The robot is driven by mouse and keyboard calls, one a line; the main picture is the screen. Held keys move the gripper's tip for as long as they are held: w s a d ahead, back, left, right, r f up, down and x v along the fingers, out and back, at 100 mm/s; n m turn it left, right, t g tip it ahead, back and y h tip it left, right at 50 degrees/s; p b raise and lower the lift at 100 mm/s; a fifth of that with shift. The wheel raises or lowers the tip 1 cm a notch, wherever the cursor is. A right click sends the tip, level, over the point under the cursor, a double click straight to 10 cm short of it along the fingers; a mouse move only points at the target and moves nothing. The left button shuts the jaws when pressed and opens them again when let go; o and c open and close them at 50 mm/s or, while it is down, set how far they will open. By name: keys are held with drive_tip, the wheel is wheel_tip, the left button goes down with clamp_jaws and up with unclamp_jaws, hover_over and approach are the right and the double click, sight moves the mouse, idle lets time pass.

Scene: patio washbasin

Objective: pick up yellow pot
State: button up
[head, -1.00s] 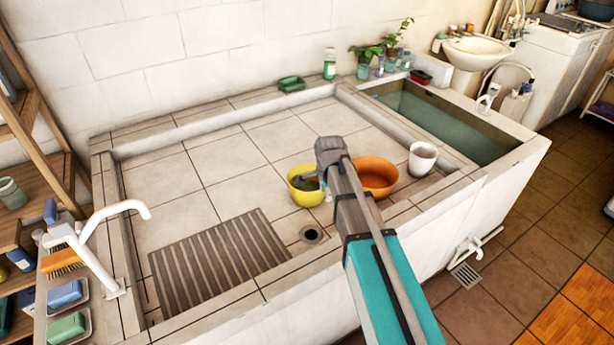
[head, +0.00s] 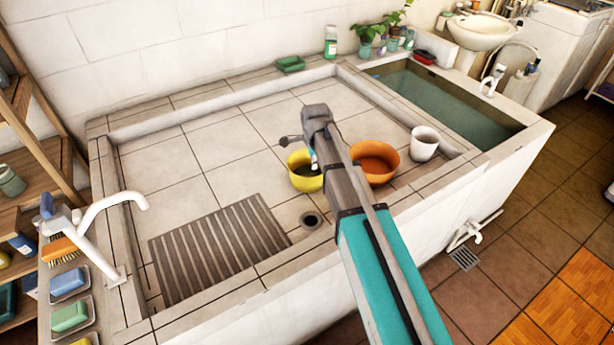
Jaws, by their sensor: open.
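The yellow pot (head: 302,180) stands on the tiled floor of the wide basin, left of an orange pot (head: 380,163). My arm reaches in from the lower right, and its wrist is above the yellow pot's right side. My gripper (head: 299,152) is open at the pot's far rim. One grey finger sticks out to the left above the rim, and a pale and teal part hangs over the pot's mouth. The wrist and arm hide the pot's right edge. I cannot tell whether a finger touches the pot.
A white cup (head: 424,143) stands right of the orange pot. A slatted mat (head: 218,246) and a drain (head: 310,220) lie nearer in the basin. A raised tiled rim surrounds it. A white faucet (head: 105,225) stands at left. The basin's back left floor is clear.

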drive_tip(key=b, duration=0.8)
hover_over(312, 184)
drive_tip(key=s, duration=0.1)
drive_tip(key=shift+f, duration=4.05)
drive_tip(key=shift+w+f+b, duration=0.2)
drive_tip(key=shift+f+b, duration=0.6)
drive_tip(key=shift+f, duration=0.05)
drive_tip(key=shift+w+f+b, duration=0.15)
drive_tip(key=shift+f+b, duration=0.65)
drive_tip(key=shift+f, duration=0.05)
drive_tip(key=shift+w+f+b, duration=0.2)
drive_tip(key=shift+f+b, duration=0.6)
drive_tip(key=shift+f, duration=0.05)
clamp_jaws()
